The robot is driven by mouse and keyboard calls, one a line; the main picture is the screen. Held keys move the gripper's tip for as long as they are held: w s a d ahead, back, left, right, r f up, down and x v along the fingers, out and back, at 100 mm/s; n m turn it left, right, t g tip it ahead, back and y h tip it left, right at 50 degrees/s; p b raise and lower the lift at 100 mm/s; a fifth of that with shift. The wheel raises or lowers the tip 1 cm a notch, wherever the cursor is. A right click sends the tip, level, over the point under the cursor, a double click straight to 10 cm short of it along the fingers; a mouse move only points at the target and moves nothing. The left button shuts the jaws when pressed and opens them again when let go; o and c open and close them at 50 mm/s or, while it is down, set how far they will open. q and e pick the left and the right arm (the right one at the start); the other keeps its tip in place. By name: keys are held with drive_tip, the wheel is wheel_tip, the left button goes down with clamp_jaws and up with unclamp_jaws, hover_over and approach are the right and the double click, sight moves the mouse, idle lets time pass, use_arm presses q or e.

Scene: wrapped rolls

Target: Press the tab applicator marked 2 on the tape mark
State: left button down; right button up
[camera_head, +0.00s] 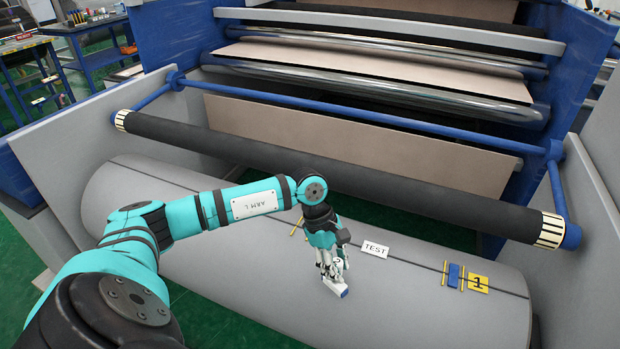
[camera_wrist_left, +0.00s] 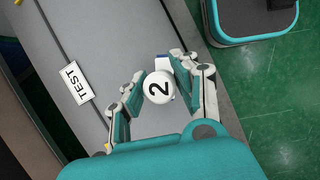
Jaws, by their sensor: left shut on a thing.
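My left gripper (camera_head: 333,272) is shut on the tab applicator marked 2, whose white round top with a black 2 (camera_wrist_left: 158,87) faces the left wrist camera. In the head view the applicator's blue-and-white lower end (camera_head: 338,289) shows below the fingers, over the front side of the grey roll (camera_head: 420,310). I cannot tell whether it touches the roll. A yellow tape mark (camera_head: 296,226) on the roll's dark seam line is partly hidden behind my left arm. My right gripper is not in view.
A white TEST label (camera_head: 375,249) lies on the seam, also in the left wrist view (camera_wrist_left: 76,83). Farther right are a blue tab (camera_head: 454,275) between yellow strips and a yellow label 1 (camera_head: 478,284). A black roller (camera_head: 400,185) spans above the roll, between grey side walls.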

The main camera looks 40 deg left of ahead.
use_arm(q)
drive_tip(key=w+a+r+n+t+y, duration=0.1)
drive_tip(key=w+a+r+n+y, duration=0.2)
drive_tip(key=a+n, duration=0.6)
drive_tip(key=w+a+r+n+t+y, duration=0.2)
drive_tip(key=w+a+r+n, duration=0.4)
drive_tip(key=a+n, duration=0.3)
drive_tip(key=shift+a+r+n+t+y+p, duration=0.4)
drive_tip(key=shift+n+y, duration=0.5)
drive_tip(key=shift+n, duration=1.5)
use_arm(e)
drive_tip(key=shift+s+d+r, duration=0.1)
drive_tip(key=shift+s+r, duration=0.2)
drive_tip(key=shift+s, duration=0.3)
use_arm(q)
drive_tip(key=shift+d+r, duration=0.1)
drive_tip(key=shift+d, duration=0.05)
wheel_tip(320, 180, down, 8)
drive_tip(key=b, duration=0.6)
drive_tip(key=shift+r, duration=0.2)
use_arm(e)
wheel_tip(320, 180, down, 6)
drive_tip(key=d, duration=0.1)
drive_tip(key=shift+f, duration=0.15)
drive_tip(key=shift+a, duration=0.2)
use_arm(q)
drive_tip(key=shift+f+b, duration=0.3)
drive_tip(key=shift+b, duration=0.25)
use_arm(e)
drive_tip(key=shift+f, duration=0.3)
